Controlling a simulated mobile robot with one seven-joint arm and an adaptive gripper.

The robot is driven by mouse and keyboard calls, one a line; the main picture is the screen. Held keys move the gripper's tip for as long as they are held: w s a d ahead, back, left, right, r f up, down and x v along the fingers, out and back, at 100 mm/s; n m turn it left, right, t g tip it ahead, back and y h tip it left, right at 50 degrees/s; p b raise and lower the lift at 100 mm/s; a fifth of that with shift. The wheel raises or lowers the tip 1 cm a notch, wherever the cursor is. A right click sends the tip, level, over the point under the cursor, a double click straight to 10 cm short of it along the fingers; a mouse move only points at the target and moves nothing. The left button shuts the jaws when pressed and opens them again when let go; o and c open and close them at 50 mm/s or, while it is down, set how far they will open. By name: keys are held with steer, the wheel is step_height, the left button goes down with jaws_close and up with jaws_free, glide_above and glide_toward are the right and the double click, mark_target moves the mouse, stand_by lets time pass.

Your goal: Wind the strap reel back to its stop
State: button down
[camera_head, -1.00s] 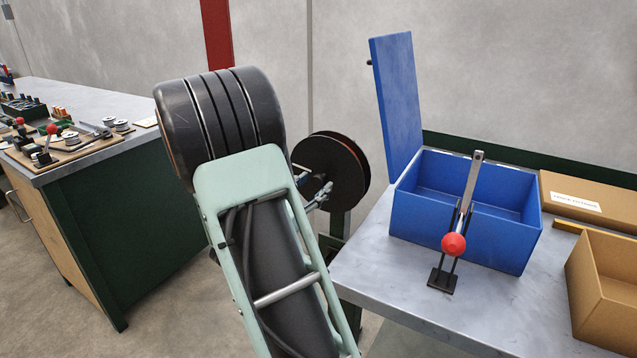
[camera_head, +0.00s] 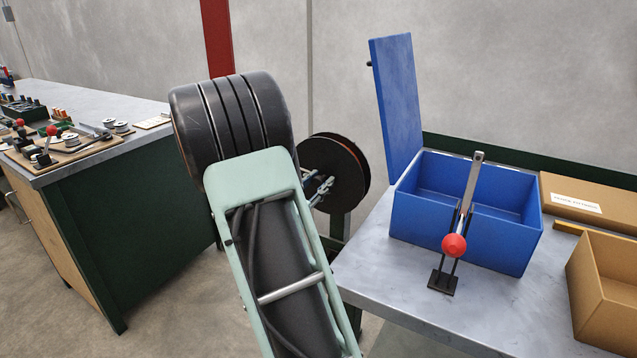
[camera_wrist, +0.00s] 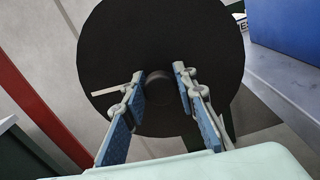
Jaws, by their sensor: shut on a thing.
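The strap reel (camera_head: 349,176) is a dark disc with a brown rim on a green stand, behind my arm and left of the grey bench. Its black face (camera_wrist: 165,28) fills the upper middle of the wrist view. My gripper (camera_wrist: 166,84) faces the disc, its blue-padded fingers either side of a dark round knob (camera_wrist: 184,72) on the face. It is shut on this knob. In the head view my gripper (camera_head: 323,188) shows partly at the reel's left side. My arm hides part of the reel and stand. The reel's stop cannot be made out.
The grey bench (camera_head: 380,290) at right holds a blue box (camera_head: 440,220) with its lid up, a red-knobbed lever (camera_head: 454,245) and cardboard boxes (camera_head: 606,290). A green-sided workbench (camera_head: 130,240) with small parts stands at left. A red post (camera_head: 217,35) rises behind.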

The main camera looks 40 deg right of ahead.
steer(key=shift+p, duration=0.35)
steer(key=n+p, duration=0.4)
steer(key=shift+a+r, duration=0.1)
steer(key=shift+r, duration=0.15)
steer(key=n+p, duration=0.5)
steer(key=p, duration=0.1)
steer(key=shift+w+p, duration=0.1)
steer(key=shift+p, duration=0.2)
steer(key=n+p, duration=0.5)
steer(key=shift+w+f+n+p, duration=0.1)
steer(key=shift+f+n+p, duration=0.05)
steer(key=shift+n+p, duration=0.25)
steer(key=shift+f+n+p, duration=0.15)
steer(key=shift+n+p, duration=0.7)
steer(key=shift+n, duration=0.25)
steer(key=shift+f+n+p, duration=0.1)
steer(key=shift+n+p, duration=0.75)
steer(key=shift+n, duration=0.25)
steer(key=shift+f, duration=0.1)
steer(key=c, duration=1.6)
jaws_free()
